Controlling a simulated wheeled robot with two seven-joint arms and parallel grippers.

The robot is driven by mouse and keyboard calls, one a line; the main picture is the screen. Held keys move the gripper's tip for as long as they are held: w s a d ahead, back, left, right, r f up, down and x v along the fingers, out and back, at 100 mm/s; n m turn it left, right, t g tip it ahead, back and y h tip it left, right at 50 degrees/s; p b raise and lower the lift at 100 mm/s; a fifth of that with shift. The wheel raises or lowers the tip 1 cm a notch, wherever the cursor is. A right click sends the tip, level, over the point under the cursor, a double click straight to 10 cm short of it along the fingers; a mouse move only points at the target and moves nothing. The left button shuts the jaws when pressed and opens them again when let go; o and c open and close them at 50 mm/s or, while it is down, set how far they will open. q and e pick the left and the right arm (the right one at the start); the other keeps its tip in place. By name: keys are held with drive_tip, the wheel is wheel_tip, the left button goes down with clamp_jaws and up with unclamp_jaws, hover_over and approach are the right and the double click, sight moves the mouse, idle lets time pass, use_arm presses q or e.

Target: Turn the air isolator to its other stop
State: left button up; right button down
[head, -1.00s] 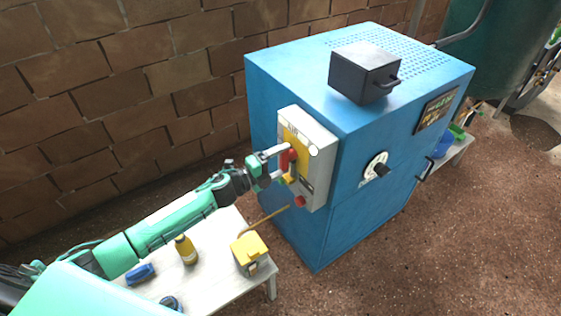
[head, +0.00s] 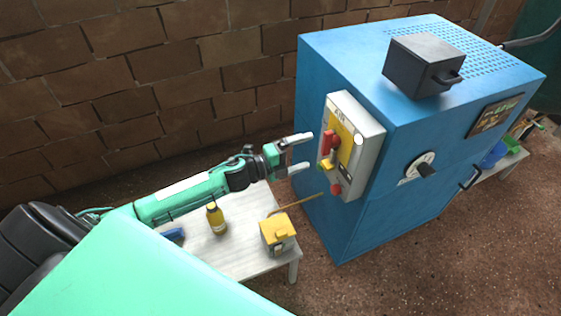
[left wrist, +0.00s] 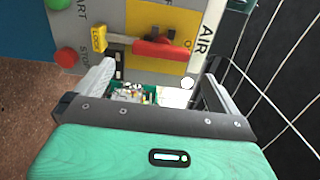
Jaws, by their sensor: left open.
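The air isolator is a red handle (head: 328,142) on a yellow plate, on the grey AIR panel (head: 370,150) at the cabinet's left side. In the left wrist view the red handle (left wrist: 155,48) lies along the panel's up-down direction, with a yellow lock piece (left wrist: 99,38) by its lower end. My left gripper (head: 304,152) is open and empty, just left of the panel and apart from the handle. Its two fingers also show in the left wrist view (left wrist: 155,90), with nothing between them. My right gripper is not in view.
The blue cabinet (head: 345,220) bears a black box (head: 415,65) and a round dial (head: 422,168). A low white table (head: 235,262) below my arm holds a yellow bottle (head: 216,218) and a yellow-topped box (head: 278,235). A brick wall (head: 150,80) stands behind.

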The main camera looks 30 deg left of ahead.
use_arm(q)
drive_tip(key=b+v, duration=0.1)
drive_tip(key=v, duration=0.6)
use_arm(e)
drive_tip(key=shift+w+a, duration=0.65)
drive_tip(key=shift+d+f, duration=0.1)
